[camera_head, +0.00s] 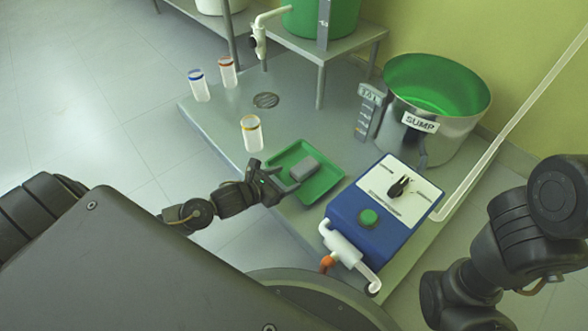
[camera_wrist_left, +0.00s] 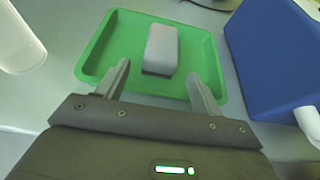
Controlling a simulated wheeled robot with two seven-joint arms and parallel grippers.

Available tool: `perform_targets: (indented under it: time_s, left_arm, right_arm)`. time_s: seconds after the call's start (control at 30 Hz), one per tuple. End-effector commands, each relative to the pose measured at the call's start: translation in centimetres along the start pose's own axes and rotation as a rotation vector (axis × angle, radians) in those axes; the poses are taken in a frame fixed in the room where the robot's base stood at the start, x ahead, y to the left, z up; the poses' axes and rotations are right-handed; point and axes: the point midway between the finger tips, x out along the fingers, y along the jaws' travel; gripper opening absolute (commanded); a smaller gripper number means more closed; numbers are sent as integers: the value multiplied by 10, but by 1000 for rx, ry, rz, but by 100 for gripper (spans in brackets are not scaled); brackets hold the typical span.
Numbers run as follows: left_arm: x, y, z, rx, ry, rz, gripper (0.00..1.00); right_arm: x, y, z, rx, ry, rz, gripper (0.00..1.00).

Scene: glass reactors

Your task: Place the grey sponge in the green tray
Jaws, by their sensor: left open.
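The grey sponge (camera_head: 304,168) lies in the green tray (camera_head: 321,186), near its middle. In the left wrist view the sponge (camera_wrist_left: 161,49) rests on the floor of the tray (camera_wrist_left: 208,65), inside its rim. My left gripper (camera_head: 277,178) is at the tray's left side, close to the sponge. Its fingers (camera_wrist_left: 160,82) are open and apart in the left wrist view, with the sponge just beyond and between them, not gripped. My right arm shows at the right in the head view, but its gripper is not visible.
A blue pump box (camera_head: 345,212) with a green button stands right of the tray. A metal sump bucket (camera_head: 452,129) is behind it. A jar with a yellow band (camera_head: 252,135) stands behind the tray, and two more jars stand farther left. The platform around the drain (camera_head: 266,100) is clear.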

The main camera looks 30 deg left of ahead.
Motion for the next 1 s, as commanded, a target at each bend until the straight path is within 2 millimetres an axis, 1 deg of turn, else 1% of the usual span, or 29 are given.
perform_targets:
  time_s: [0.03, 0.1, 0.2, 0.3, 0.5, 0.73, 0.8, 0.87, 0.93, 0.97, 1.0]
  left_arm:
    - [-14, -1, 5, 1, 4, -2, 67]
    - [-28, 0, 4, 0, 4, -1, 67]
    - [-44, 0, 3, -1, 3, -1, 67]
    - [-55, 0, 2, -1, 2, -1, 67]
    - [-63, 0, 1, 0, -1, -1, 67]
    - [-63, 0, 0, 0, -1, -1, 67]
    - [-62, -1, 3, -10, -8, -3, 67]
    - [-59, -5, 12, -43, -32, -10, 67]
    - [-51, -14, 35, -131, -91, -30, 67]
    - [-47, -20, 49, -185, -127, -45, 67]
    - [-42, -29, 73, -274, -185, -75, 67]
  right_arm:
    - [8, 0, 2, -5, -10, -10, 42]
    - [11, -1, 2, -8, -19, -23, 42]
    - [16, -1, 6, -10, -28, -29, 42]
    - [20, -1, 8, -9, -30, -31, 42]
    - [24, -1, 10, -9, -27, -30, 42]
    - [25, -1, 9, -8, -22, -27, 42]
    - [25, -1, 9, -9, -21, -28, 42]
    - [26, -1, 9, -9, -21, -28, 42]
    - [26, -1, 9, -9, -20, -28, 42]
    - [26, -1, 9, -9, -20, -28, 42]
    - [26, -1, 9, -9, -20, -28, 42]
